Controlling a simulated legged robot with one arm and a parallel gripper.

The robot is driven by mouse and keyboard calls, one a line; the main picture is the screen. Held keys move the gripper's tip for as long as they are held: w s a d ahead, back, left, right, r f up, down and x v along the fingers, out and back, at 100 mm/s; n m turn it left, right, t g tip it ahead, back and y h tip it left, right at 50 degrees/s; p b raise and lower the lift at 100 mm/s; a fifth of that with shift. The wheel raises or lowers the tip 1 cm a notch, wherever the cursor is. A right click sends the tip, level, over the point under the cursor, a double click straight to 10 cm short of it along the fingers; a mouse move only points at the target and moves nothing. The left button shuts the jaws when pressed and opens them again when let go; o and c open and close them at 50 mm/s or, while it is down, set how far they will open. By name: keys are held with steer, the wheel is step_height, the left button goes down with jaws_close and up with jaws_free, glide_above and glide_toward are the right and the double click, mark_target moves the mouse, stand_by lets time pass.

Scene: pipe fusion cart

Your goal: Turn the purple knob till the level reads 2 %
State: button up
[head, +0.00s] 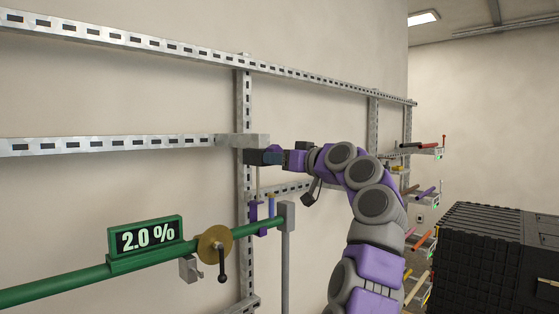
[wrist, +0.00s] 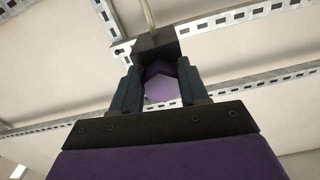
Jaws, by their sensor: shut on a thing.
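The purple knob (wrist: 160,83) sits between the two dark fingers of my gripper (wrist: 160,72) in the wrist view, with a dark block (wrist: 157,45) beyond it. My gripper is shut on the knob. In the head view my gripper (head: 265,157) is up by the vertical slotted post, and the knob is hidden there. The level display (head: 149,238), a green-framed sign with white digits on the green pipe, reads 2.0 %.
The green pipe (head: 60,290) slopes along the lower left, with a brass disc (head: 214,245) and dark crank handle. Slotted metal rails (head: 110,146) run along the wall. A black ribbed case (head: 480,255) stands at right. Small racks with coloured rods (head: 424,150) stand behind my arm.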

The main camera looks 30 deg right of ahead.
steer(key=shift+w+f, duration=0.1)
steer(key=o, duration=1.1)
steer(key=shift+w+d, duration=0.15)
steer(key=shift+c, duration=0.2)
steer(key=shift+s, duration=0.2)
steer(key=b+v, duration=0.4)
steer(key=v, duration=1.3)
steer(key=shift+d+b, duration=0.2)
steer(key=shift+b, duration=0.15)
